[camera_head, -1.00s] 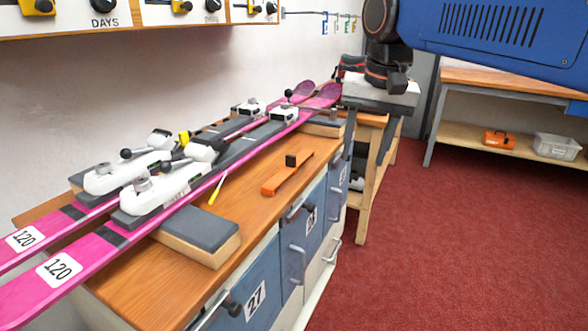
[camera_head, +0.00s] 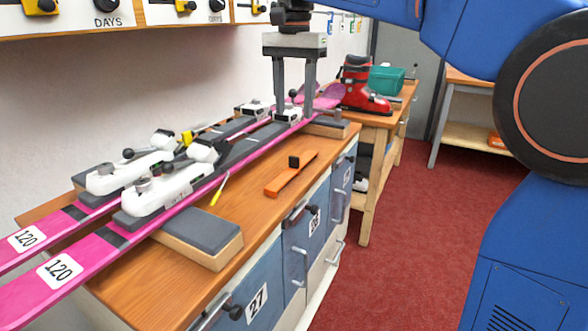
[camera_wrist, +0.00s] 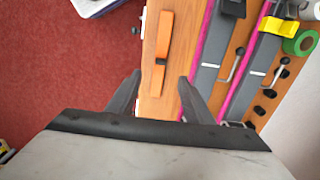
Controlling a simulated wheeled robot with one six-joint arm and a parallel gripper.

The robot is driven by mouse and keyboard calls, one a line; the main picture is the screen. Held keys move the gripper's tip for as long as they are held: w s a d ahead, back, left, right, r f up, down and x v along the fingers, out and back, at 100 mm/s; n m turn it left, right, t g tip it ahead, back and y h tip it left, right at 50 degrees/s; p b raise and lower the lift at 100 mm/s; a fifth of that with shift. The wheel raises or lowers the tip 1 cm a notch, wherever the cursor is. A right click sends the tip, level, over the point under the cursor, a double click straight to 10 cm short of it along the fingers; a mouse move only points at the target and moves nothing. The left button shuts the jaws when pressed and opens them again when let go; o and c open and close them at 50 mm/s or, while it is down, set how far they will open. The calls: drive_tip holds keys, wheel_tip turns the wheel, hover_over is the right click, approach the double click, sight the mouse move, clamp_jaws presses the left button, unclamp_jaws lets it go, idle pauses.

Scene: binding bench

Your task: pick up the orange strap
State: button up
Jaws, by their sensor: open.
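The orange strap (camera_head: 290,175) lies flat on the wooden bench top, near its front edge, with a small black block on its middle. In the wrist view the strap (camera_wrist: 160,57) lies ahead of the fingertips, roughly midway between them. My gripper (camera_head: 294,116) points down above the far part of the bench, beyond the strap and apart from it. Its two fingers are spread with nothing between them; the gripper also shows in the wrist view (camera_wrist: 160,80).
Pink skis (camera_head: 75,270) with white bindings lie along the bench, left of the strap. A grey-topped block (camera_head: 203,236) and a yellow-handled tool (camera_head: 216,196) lie nearby. The wood around the strap is mostly bare.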

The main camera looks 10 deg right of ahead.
sight(294, 158)
wheel_tip(294, 158, down, 14)
drive_tip(key=shift+w+f, duration=0.15)
idle(0.6)
drive_tip(key=shift+c, duration=0.6)
drive_tip(key=c, duration=1)
